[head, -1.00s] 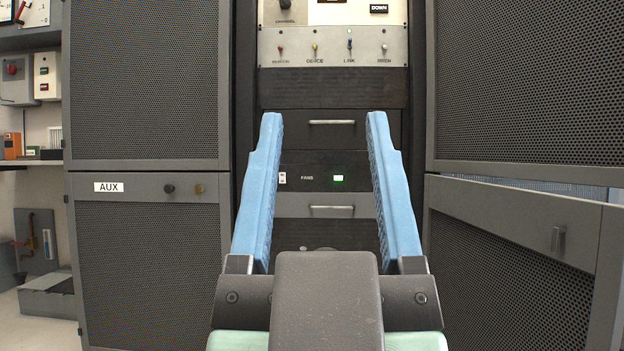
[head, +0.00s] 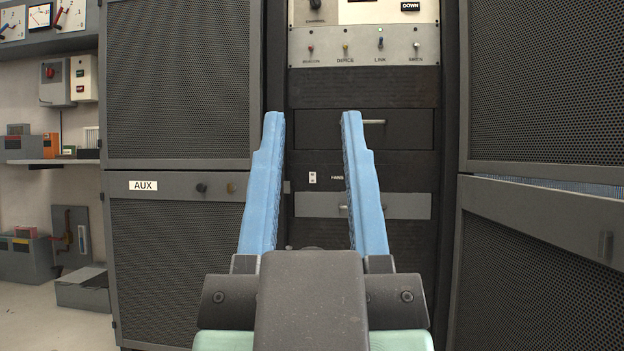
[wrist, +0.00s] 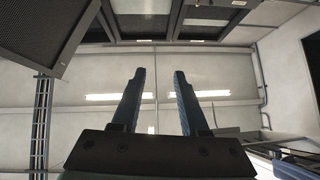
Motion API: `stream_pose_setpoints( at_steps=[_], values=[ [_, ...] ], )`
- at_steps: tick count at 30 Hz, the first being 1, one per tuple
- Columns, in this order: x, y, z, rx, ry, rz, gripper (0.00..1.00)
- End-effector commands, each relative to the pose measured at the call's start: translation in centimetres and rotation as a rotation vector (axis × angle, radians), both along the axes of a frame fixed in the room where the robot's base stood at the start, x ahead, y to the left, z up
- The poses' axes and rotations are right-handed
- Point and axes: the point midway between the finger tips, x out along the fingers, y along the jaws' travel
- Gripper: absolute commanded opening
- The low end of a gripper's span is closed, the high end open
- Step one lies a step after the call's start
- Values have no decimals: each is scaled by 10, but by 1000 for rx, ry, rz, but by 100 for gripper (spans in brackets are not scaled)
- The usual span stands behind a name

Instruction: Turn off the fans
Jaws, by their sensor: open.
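The fan panel (head: 299,163) is a dark strip in the centre rack in the head view. It carries a small white switch (head: 312,177) and a "FANS" label, partly covered by my right finger. The green lamp seen earlier right of the label does not show now; that spot is behind the finger. My gripper (head: 312,118) is open and empty, its two blue fingers pointing at the rack. The switch appears between the fingers; the distance to it is hard to tell. The wrist view shows the fingers (wrist: 160,72) with nothing between them, and neither panel nor switch.
Above is a panel of small toggles (head: 363,46); below is a grey drawer (head: 318,205). The AUX cabinet (head: 175,250) stands left, and a mesh door (head: 535,270) juts out at right. Shelves and boxes (head: 30,147) are at far left, with open floor before them.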

Motion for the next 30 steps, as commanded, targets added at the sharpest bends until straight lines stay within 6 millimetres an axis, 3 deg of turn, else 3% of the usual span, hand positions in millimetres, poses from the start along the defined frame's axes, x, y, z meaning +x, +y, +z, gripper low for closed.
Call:
stream_pose_setpoints(
  at_steps=[1, 7, 30],
  values=[
    [0, 0, 6, 0, 0, 0, 33],
    [0, 0, 43, 1, 0, 1, 0],
    [0, 0, 298, 8, 1, 10, 0]
  ],
)
